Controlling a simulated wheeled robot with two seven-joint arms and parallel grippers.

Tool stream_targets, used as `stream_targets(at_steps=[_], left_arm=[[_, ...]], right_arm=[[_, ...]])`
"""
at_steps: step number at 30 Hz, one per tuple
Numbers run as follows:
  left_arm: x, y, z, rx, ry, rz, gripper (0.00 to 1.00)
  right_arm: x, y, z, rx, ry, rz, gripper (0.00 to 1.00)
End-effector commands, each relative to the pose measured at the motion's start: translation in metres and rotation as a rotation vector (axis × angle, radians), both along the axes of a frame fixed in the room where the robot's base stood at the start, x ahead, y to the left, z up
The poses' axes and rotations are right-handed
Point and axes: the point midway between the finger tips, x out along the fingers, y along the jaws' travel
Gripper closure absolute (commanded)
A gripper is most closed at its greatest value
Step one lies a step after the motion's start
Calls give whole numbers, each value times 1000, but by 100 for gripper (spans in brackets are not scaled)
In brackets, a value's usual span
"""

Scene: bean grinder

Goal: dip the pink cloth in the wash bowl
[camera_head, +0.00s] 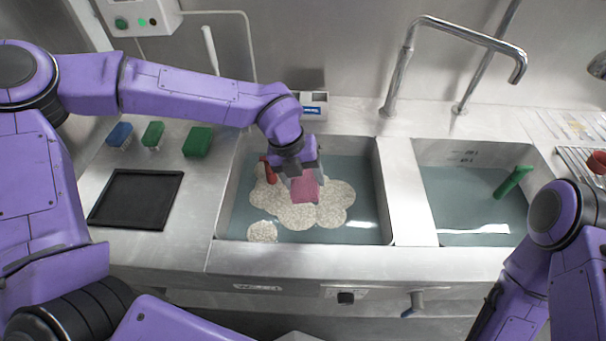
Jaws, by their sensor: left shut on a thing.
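The pink cloth (304,188) hangs from my left gripper (297,176), which is shut on it. The cloth is over the left sink basin, which I take as the wash bowl (226,212). The basin holds blue-grey water (362,203) with patches of pale foam (285,213). The cloth appears against the foam; I cannot tell whether it touches the water. A red object (268,170) shows just left of the gripper. My right arm is at the lower right, and its gripper is out of view.
A right basin holds water and a green-handled object (513,181). A tall faucet (404,68) stands behind the basins. Blue (120,134) and green sponges (198,141) and a black tray (137,199) are on the left counter. A small box (314,105) stands behind the left basin.

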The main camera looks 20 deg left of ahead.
Motion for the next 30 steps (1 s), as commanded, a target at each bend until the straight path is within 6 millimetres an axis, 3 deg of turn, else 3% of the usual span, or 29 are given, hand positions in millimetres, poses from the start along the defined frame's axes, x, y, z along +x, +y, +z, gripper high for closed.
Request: stream_targets(at_steps=[1, 7, 24, 30], left_arm=[[0, 0, -15, 0, 0, 0, 59], [0, 0, -44, 1, 0, -1, 59], [0, 0, -123, 0, 1, -1, 59], [0, 0, -142, 1, 0, -1, 59]], right_arm=[[0, 0, -15, 0, 0, 0, 57], [0, 0, -41, 0, 0, 0, 57], [0, 0, -92, 0, 0, 0, 57], [0, 0, -103, 0, 0, 0, 57]])
